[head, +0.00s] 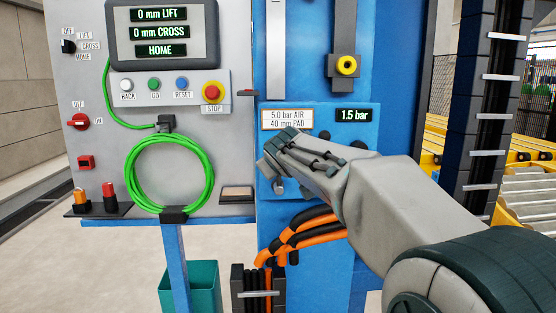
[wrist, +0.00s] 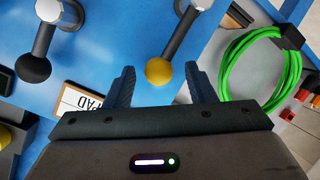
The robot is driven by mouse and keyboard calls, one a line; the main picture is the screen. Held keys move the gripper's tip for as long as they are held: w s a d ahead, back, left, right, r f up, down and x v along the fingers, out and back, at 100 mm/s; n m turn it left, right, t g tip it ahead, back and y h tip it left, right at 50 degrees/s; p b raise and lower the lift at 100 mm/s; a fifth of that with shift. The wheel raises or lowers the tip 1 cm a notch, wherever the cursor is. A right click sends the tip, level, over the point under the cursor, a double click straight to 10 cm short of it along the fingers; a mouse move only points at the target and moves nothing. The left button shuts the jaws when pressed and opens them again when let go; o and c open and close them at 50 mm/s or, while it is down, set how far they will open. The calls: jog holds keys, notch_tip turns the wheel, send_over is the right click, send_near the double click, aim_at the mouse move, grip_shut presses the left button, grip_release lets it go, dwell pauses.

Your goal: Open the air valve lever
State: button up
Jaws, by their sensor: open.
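In the wrist view a lever with a yellow ball knob (wrist: 158,71) on a grey rod stands between the fingers of my gripper (wrist: 160,80). The fingers are apart, one on each side of the knob, with a visible gap to each. A second lever with a black ball knob (wrist: 33,69) is to the left, outside the fingers. No readable label tells which is the air valve lever. In the head view my gripper (head: 272,158) is in front of the blue panel (head: 315,110) and hides the yellow-knobbed lever.
A label plate (head: 287,119) reads 5.0 bar AIR, 40 mm PAD; a display (head: 353,115) beside it reads 1.5 bar. A coiled green cable (head: 128,172) hangs left on the grey control panel. Orange hoses (head: 305,232) run below my gripper.

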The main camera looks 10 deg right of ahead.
jog(key=v, duration=1.3)
jog(key=shift+b, duration=0.3)
jog(key=s+d+f+m+g+p, duration=0.3)
jog(key=s+f+g+p, duration=0.1)
jog(key=s+f, duration=0.8)
jog(key=s+d+f+m+g+p, duration=0.3)
jog(key=s+f+g, duration=0.4)
jog(key=s+f, duration=0.4)
notch_tip(320, 180, down, 2)
jog(key=shift+s+d+f+m+p, duration=0.1)
jog(key=shift+s+d+m+p, duration=0.3)
jog(key=shift+d+m, duration=0.35)
